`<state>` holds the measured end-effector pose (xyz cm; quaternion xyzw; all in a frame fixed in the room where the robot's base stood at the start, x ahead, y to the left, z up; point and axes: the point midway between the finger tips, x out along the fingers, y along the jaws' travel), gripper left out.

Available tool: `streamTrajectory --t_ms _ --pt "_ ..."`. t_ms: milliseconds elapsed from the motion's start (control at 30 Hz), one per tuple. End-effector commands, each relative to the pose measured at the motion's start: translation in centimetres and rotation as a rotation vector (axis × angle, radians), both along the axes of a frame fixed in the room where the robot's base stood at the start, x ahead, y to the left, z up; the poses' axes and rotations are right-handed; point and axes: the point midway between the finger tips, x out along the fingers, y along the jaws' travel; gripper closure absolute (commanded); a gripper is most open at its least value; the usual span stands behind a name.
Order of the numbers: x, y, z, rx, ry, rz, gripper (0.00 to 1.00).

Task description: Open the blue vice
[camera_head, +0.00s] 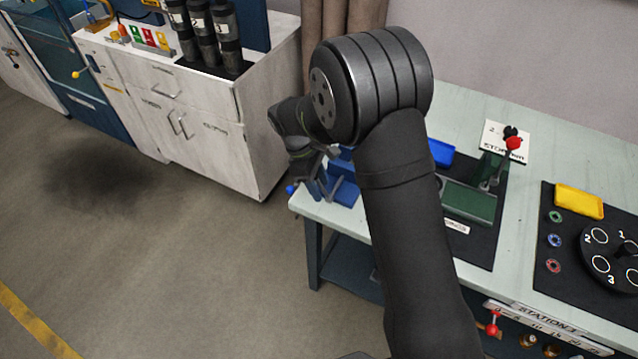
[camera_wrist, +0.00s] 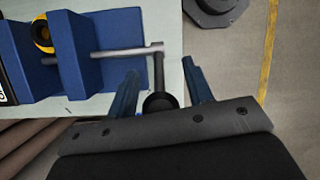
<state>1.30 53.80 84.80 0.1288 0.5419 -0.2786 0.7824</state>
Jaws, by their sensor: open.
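The blue vice (camera_head: 345,190) stands on the near left corner of the pale green workbench, partly hidden by my arm in the head view. In the wrist view the vice (camera_wrist: 72,50) is at the upper left, with a yellow and black round piece (camera_wrist: 42,35) between its blue blocks. A grey metal screw rod (camera_wrist: 122,52) runs out to a crank handle (camera_wrist: 158,72) ending in a dark round knob (camera_wrist: 158,103). My gripper (camera_wrist: 160,82) is open, with one finger on each side of the crank handle and a gap on both sides.
Right of the vice, a green fixture (camera_head: 468,200) with a red-knobbed lever (camera_head: 513,143) stands on a black mat. A white cabinet (camera_head: 215,140) stands at the back left. Open floor lies left of the bench.

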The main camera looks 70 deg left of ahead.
Motion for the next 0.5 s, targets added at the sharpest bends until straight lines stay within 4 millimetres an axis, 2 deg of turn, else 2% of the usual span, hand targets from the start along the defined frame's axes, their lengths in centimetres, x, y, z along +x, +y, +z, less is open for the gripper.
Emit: streamTrajectory --t_ms 300,500 --pt "0.08 -0.08 -0.22 0.0 0.0 0.0 0.55" --pt "0.07 -0.08 -0.22 0.0 0.0 0.0 0.95"
